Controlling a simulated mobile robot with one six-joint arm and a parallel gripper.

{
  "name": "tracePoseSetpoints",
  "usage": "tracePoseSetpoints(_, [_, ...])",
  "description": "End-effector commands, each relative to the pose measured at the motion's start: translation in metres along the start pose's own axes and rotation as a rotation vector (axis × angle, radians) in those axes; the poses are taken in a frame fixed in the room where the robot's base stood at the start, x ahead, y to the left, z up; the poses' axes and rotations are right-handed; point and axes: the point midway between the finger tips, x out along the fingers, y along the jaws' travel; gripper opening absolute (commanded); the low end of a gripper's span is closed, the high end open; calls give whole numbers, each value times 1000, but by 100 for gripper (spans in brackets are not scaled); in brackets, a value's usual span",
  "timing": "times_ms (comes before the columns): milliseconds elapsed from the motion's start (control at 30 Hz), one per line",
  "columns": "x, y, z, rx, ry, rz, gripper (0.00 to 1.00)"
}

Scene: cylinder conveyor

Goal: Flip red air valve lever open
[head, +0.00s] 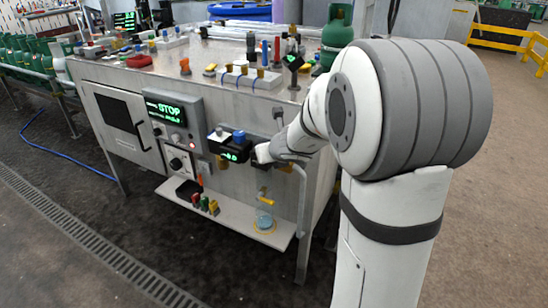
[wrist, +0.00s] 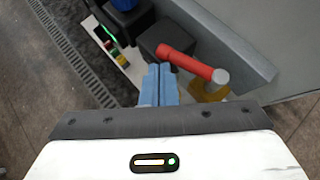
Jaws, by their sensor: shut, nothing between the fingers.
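The red lever (wrist: 188,64) shows in the wrist view as a short bar, running from upper left to lower right. Its lower right end meets a grey round post (wrist: 220,77) above a yellow ring-like part (wrist: 208,93). My gripper (wrist: 159,69) has its pale blue fingers together and empty. The fingertips are just left of and below the lever's free end in the picture; I cannot tell whether they touch it. In the head view my gripper is at the front panel of the bench (head: 262,155), and the lever cannot be made out there.
A dark block (wrist: 160,38) lies close behind the lever. A black box with a green display (head: 236,154) is left of my gripper. A shelf (head: 225,218) below holds small coloured bottles (head: 205,204). Open floor lies before the bench.

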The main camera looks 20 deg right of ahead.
Motion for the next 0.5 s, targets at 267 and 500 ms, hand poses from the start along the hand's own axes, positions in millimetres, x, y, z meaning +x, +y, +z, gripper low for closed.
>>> tracePoseSetpoints(267, [9,-1,8,-1,0,0,0])
tracePoseSetpoints(500, [13,-2,11,0,1,0,0])
